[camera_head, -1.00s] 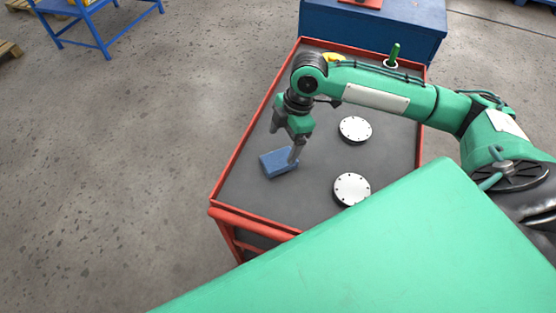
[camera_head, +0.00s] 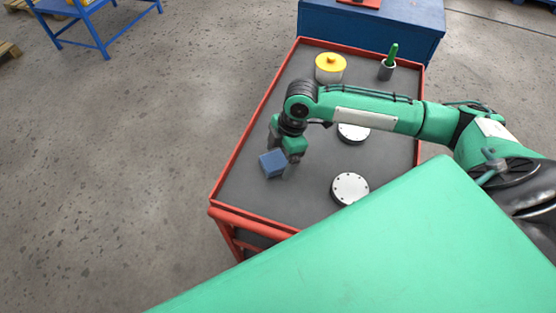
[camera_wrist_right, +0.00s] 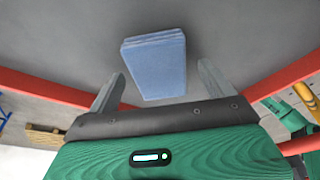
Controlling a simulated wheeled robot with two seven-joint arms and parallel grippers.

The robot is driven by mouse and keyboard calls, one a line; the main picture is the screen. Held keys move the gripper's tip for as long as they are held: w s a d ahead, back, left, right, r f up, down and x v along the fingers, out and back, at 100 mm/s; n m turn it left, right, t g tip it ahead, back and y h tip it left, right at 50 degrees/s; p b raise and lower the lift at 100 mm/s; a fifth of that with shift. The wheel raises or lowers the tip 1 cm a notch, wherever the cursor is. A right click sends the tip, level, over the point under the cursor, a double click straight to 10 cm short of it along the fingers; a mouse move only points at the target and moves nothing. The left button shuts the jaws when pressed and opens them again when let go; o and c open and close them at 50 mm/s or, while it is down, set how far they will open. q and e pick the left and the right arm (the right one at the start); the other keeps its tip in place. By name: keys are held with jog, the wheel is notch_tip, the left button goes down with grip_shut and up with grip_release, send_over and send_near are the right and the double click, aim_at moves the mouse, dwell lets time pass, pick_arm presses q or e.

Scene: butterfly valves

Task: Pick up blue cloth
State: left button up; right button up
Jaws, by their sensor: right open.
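The blue cloth (camera_head: 273,163) is a folded, block-like stack lying on the dark top of the red-edged cart, left of the middle. My right gripper (camera_head: 288,170) is right at the cloth in the head view, and its hand partly covers the cloth. In the right wrist view the cloth (camera_wrist_right: 155,65) lies ahead of and between the two spread fingers of my right gripper (camera_wrist_right: 162,85). The fingers are open, with visible gaps on both sides of the cloth. My left gripper is not in view.
Two white round flanges (camera_head: 350,188) (camera_head: 353,134) lie on the cart top to the right. A white pot with a yellow lid (camera_head: 330,68) and a green-handled tool in a cup (camera_head: 388,66) stand at the back. A raised red rim (camera_head: 243,134) borders the cart.

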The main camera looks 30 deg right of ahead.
aim_at(279, 158)
jog(key=shift+f+p, duration=0.15)
jog(key=shift+p, duration=0.15)
dwell(0.4)
jog(key=c, duration=1.2)
jog(key=shift+o, duration=0.2)
jog(key=shift+b, duration=0.6)
notch_tip(279, 158, up, 20)
jog(key=shift+r+p, duration=0.2)
jog(key=shift+p, duration=0.2)
